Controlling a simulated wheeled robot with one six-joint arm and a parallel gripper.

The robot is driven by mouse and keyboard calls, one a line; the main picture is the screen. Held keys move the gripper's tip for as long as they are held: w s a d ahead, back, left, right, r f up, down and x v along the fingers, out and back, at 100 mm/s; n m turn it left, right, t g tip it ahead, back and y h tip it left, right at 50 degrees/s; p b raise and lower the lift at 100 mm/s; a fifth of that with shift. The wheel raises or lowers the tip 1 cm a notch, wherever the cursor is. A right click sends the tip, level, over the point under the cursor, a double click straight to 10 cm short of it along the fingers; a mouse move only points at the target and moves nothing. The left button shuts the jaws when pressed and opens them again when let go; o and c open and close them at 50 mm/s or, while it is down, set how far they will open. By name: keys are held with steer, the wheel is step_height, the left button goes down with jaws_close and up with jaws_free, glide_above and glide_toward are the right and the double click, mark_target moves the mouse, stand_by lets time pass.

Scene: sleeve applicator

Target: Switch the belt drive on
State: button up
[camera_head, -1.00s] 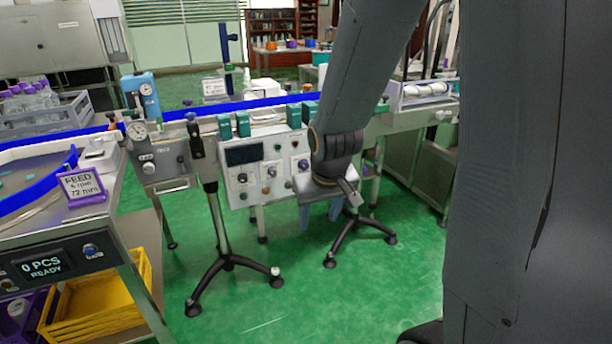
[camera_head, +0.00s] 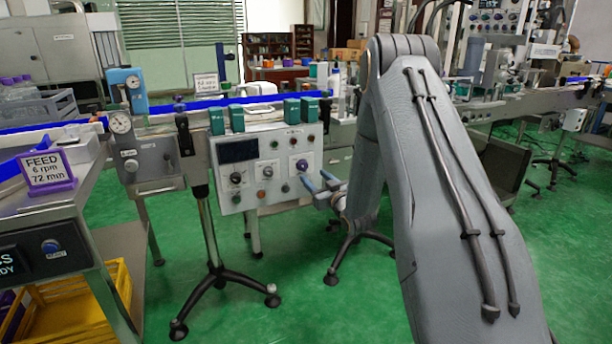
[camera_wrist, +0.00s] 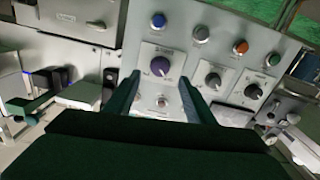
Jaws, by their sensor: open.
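The grey control panel (camera_head: 252,187) stands on the conveyor front with a dark display (camera_head: 238,151). It bears a purple knob (camera_head: 302,165), two black knobs (camera_head: 236,177) and small round buttons. My gripper (camera_head: 319,183) is open and empty, in front of the panel's lower right edge. In the wrist view its two fingers (camera_wrist: 158,84) point at the panel, one each side of the purple knob (camera_wrist: 160,66) and a small metal switch (camera_wrist: 161,101). Blue (camera_wrist: 158,20), orange (camera_wrist: 240,47) and green buttons lie outside the fingers. Labels are too small to read; I cannot tell any contact.
Several green blocks (camera_head: 237,118) stand above the panel along the blue-edged conveyor. A gauge box (camera_head: 143,160) is at its left. A feed table with a purple-framed sign (camera_head: 47,172) and a yellow crate (camera_head: 70,320) are at left. Tripod legs (camera_head: 215,285) stand on open green floor.

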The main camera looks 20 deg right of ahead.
mark_target(304, 168)
steer(key=w, duration=0.7)
steer(key=shift+w+a+b, duration=0.15)
steer(key=shift+a+b, duration=0.15)
steer(key=shift+b, duration=0.1)
steer(key=c, duration=1.1)
steer(key=shift+o, duration=0.2)
